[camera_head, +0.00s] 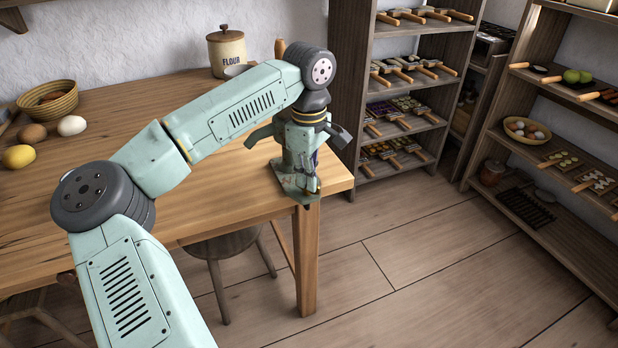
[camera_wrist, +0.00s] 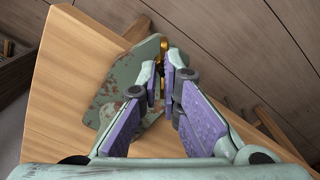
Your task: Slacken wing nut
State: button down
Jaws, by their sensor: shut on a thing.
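A green, rust-spotted metal fixture (camera_head: 290,182) sits at the corner of the wooden table. Its worn plate (camera_wrist: 108,95) shows in the wrist view, to the left of and beneath the fingers. A brass-coloured wing nut (camera_wrist: 163,48) stands by the fingertips, and its lower part is hidden between them. My gripper (camera_wrist: 163,80), with purple finger pads, is shut on the wing nut. In the head view my gripper (camera_head: 309,160) points down at the table corner, and the wing nut cannot be made out there.
On the wooden table (camera_head: 120,110) stand a flour canister (camera_head: 226,52), a basket (camera_head: 48,98), eggs and a lemon (camera_head: 19,156), all away from the gripper. A stool (camera_head: 222,243) stands below the table edge. Shelves (camera_head: 345,90) stand behind the corner; floor to the right is clear.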

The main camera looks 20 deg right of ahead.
jog(key=n+b, duration=0.1)
jog(key=n, duration=0.5)
jog(key=shift+w+a+n, duration=0.1)
jog(key=shift+n, duration=0.2)
jog(key=n+b, duration=0.1)
jog(key=n, duration=0.4)
jog(key=shift+a, duration=0.1)
jog(key=n+b, duration=0.1)
jog(key=n, duration=0.4)
jog(key=shift+n, duration=0.4)
jog(key=shift+a+n+b, duration=0.1)
jog(key=shift+n+b, duration=0.4)
jog(key=shift+n, duration=1.4)
jog(key=c, duration=1.8)
grip_release()
